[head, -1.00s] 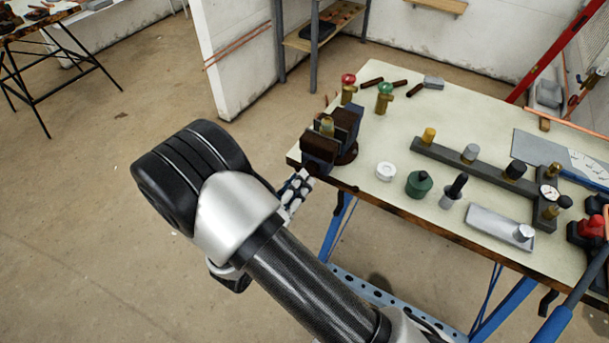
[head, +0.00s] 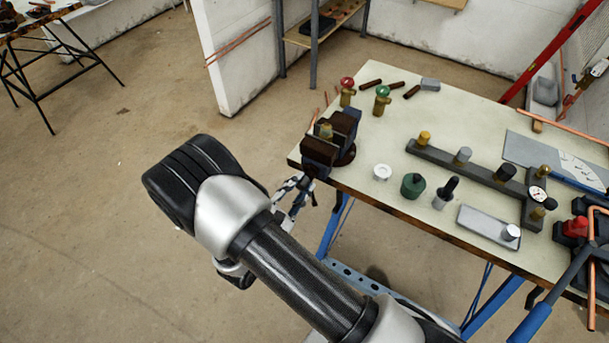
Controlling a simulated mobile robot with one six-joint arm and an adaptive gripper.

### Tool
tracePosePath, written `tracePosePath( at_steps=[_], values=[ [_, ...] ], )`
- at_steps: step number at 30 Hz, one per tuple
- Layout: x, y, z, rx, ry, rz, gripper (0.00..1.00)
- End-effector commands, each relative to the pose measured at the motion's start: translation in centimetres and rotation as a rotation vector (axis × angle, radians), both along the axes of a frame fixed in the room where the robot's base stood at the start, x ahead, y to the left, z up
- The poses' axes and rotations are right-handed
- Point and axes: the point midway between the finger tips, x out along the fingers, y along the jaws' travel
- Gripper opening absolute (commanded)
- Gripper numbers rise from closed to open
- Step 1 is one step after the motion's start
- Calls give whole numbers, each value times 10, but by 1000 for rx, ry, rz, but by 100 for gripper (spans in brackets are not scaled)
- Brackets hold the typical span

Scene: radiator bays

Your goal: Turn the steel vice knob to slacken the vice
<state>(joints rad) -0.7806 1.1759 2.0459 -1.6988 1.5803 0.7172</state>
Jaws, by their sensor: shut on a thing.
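The vice (head: 330,145), dark brown with blue parts, is mounted at the left corner of the workbench. It holds a brass-coloured piece (head: 325,131) between its jaws. My gripper (head: 304,183) is just below and in front of the vice's near face, by the bench edge. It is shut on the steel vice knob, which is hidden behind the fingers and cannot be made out. My arm reaches up to it from the bottom of the head view.
The workbench (head: 395,150) carries two brass valves with red (head: 347,90) and green (head: 382,98) tops, a dark manifold bar (head: 470,170), a green knob (head: 413,186), a white disc (head: 382,172) and a grey tray (head: 485,225). Open floor lies to the left.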

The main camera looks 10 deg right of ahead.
Motion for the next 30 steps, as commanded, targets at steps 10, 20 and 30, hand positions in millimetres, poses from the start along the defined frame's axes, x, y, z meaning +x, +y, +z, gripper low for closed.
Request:
tracePosePath(
  at_steps=[10,20,30],
  values=[
    [1,-1,3,-435,336,-2,0],
    [1,-1,2,-586,452,-4,0],
    [1,0,1,-583,452,-3,38]
  ],
)
